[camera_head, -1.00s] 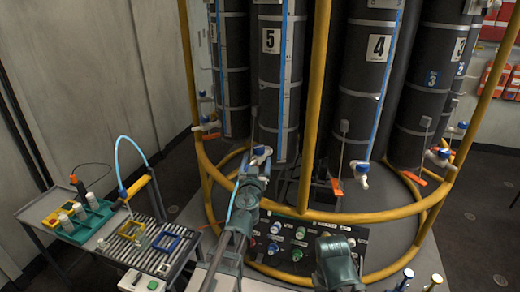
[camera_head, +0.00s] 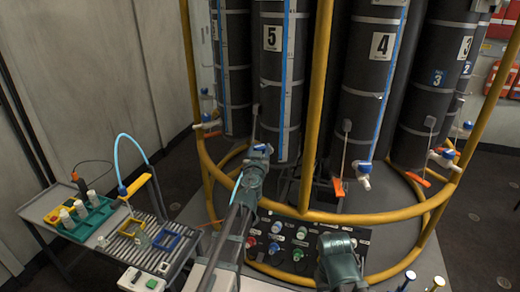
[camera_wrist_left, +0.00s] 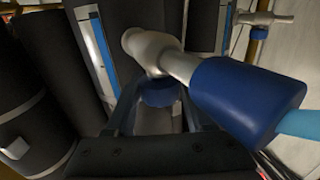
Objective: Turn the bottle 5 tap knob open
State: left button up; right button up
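Bottle 5 (camera_head: 266,88) is the dark cylinder with the "5" label in the head view. My left gripper (camera_head: 258,152) is at its tap, whose blue part (camera_head: 259,147) shows just above it. In the left wrist view, the pale metal tap body (camera_wrist_left: 150,48) crosses above my left gripper (camera_wrist_left: 160,108). The blue knob (camera_wrist_left: 160,92) sits below the tap body, between the two dark fingers. The fingers stand apart on either side of it; I see no clear grip. A larger blue fitting (camera_wrist_left: 240,98) with a light-blue hose is at the right. My right gripper's fingers do not show.
A yellow rail (camera_head: 390,214) rings the bottles, with an upright post (camera_head: 318,80) right of bottle 5. Bottle 4 (camera_head: 365,115) has its own tap (camera_head: 364,170). A knob panel (camera_head: 290,240) is below. A cart with a green rack (camera_head: 90,222) stands at left.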

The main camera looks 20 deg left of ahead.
pick_arm(q)
grip_shut()
jog(key=shift+w+d+n+y, duration=0.1)
jog(key=shift+n+y, duration=0.4)
jog(key=shift+y, duration=0.2)
jog(key=shift+n+g+y, duration=0.7)
jog(key=shift+n+y, duration=0.3)
jog(key=shift+y, duration=0.5)
jog(key=o, duration=0.7)
grip_release()
jog(key=v, duration=1.4)
